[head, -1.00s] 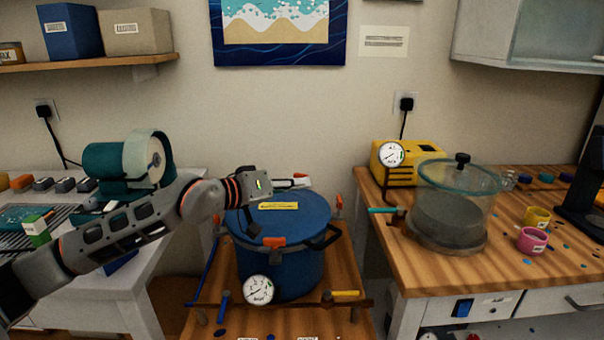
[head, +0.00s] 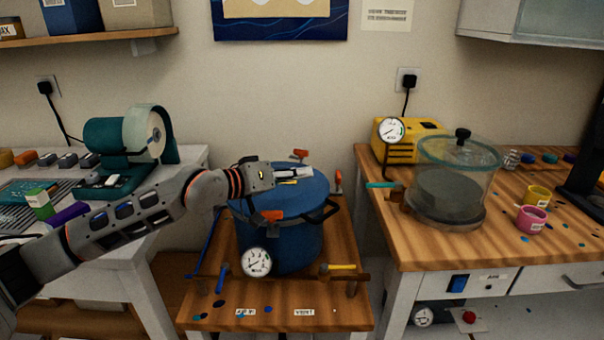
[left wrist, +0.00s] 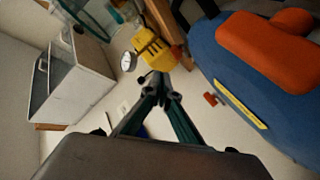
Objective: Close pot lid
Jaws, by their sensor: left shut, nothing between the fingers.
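The blue pot (head: 290,245) stands on a small wooden table in the middle of the head view. Its blue lid (head: 312,199) lies flat on top, with orange clamps around the rim, such as the front one (head: 271,215). In the left wrist view the lid (left wrist: 225,75) fills the right side, with an orange part and a yellow strip on it. My left gripper (head: 308,172) is over the back part of the lid, shut and empty. Its fingertips (left wrist: 160,80) meet in the left wrist view. I cannot tell whether they touch the lid. My right gripper is out of view.
A round gauge (head: 257,262) is on the pot's front. The small table (head: 275,318) holds tubing and valves around the pot. At right, a workbench (head: 420,245) carries a glass chamber (head: 452,185), a yellow pump (head: 400,140) and cups. At left, a teal machine (head: 120,140) stands on a white table.

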